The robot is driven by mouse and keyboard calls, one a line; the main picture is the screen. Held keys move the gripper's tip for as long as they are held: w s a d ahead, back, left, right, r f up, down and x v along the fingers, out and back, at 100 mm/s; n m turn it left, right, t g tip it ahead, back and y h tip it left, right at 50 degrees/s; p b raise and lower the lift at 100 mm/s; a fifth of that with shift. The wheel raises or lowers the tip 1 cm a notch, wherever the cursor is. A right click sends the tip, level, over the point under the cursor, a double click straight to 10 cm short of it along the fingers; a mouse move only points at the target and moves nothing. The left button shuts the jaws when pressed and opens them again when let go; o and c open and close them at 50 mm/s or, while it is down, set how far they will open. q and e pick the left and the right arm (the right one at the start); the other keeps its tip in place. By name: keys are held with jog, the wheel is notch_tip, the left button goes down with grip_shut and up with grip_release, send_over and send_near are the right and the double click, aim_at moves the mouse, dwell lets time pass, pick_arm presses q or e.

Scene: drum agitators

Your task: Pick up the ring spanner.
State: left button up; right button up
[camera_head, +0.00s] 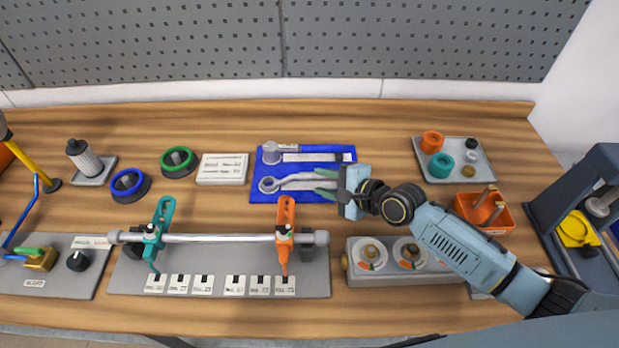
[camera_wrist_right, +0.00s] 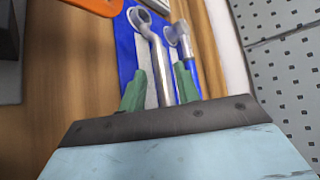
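The ring spanner (camera_head: 292,181) is a grey metal tool lying on the blue mat (camera_head: 262,198) at the back middle of the bench. Its ring end points left in the head view. It also shows in the right wrist view (camera_wrist_right: 157,57), ring end away from my gripper. My right gripper (camera_head: 325,183) reaches in from the right with its green fingers apart. In the wrist view the fingers (camera_wrist_right: 161,86) stand on either side of the spanner's shaft, with visible gaps. The shaft's near end is hidden by my gripper. My left gripper is not in view.
In front is a rod fixture with a teal clamp (camera_head: 158,232) and an orange clamp (camera_head: 285,235). A grey dial block (camera_head: 407,262) stands below my right arm. An orange bin (camera_head: 470,211) stands right.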

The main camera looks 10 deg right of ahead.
aim_at(310, 178)
jog(key=x, duration=0.5)
jog(key=shift+w+a+b, duration=0.1)
jog(key=shift+b, duration=0.25)
grip_shut()
